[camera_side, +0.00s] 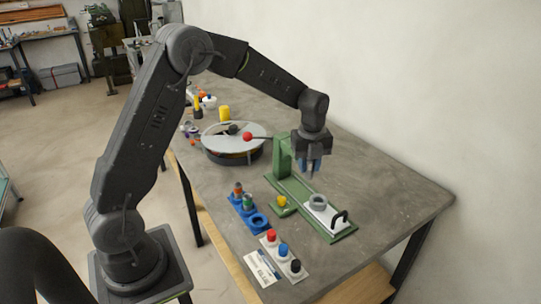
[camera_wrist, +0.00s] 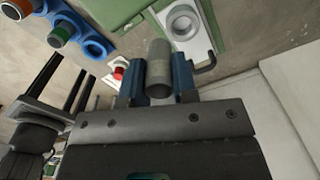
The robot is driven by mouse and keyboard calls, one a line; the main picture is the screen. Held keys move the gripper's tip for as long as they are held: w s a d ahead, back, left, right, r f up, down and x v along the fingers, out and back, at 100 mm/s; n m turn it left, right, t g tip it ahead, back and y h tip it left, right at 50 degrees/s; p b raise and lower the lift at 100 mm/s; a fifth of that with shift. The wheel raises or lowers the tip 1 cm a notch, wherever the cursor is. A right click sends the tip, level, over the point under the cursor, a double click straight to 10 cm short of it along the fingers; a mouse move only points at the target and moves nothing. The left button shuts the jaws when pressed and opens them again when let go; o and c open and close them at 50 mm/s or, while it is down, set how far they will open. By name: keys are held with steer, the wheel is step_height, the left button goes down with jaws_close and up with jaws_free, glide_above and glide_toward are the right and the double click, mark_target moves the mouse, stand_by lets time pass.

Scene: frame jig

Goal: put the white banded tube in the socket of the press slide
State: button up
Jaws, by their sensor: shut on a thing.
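My gripper (camera_side: 313,167) is shut on a tube, its blue fingers on either side of it. In the wrist view the tube (camera_wrist: 158,65) looks plain grey in shade; I cannot make out a band. In the side view the fingers mostly hide it. The press slide (camera_side: 325,217) is a white plate on the green press base, with a black handle at its near end. Its socket (camera_side: 318,200) is a grey ring and looks empty; it also shows in the wrist view (camera_wrist: 182,23), beyond the tube. My gripper is above the press, with the tube apart from the socket.
A blue rack (camera_side: 238,211) holds orange and green-topped tubes, with one empty ring. A panel (camera_side: 283,257) with red, blue and black knobs lies in front. A round turntable (camera_side: 232,140) stands farther back.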

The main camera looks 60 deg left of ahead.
steer(key=shift+w+d+f, duration=0.4)
steer(key=shift+d+f, duration=0.1)
steer(key=shift+f, duration=0.5)
steer(key=shift+w+d+f, duration=0.35)
steer(key=shift+d+f, duration=0.1)
steer(key=shift+f, duration=0.6)
steer(key=shift+w+d+f, duration=0.4)
steer(key=shift+d+f, duration=0.1)
steer(key=shift+f, duration=0.5)
steer(key=shift+f, duration=0.15)
steer(key=shift+f, duration=1.35)
steer(key=o, duration=1.2)
steer(key=shift+c, duration=0.2)
steer(key=shift+r, duration=0.1)
steer(key=shift+r, duration=0.7)
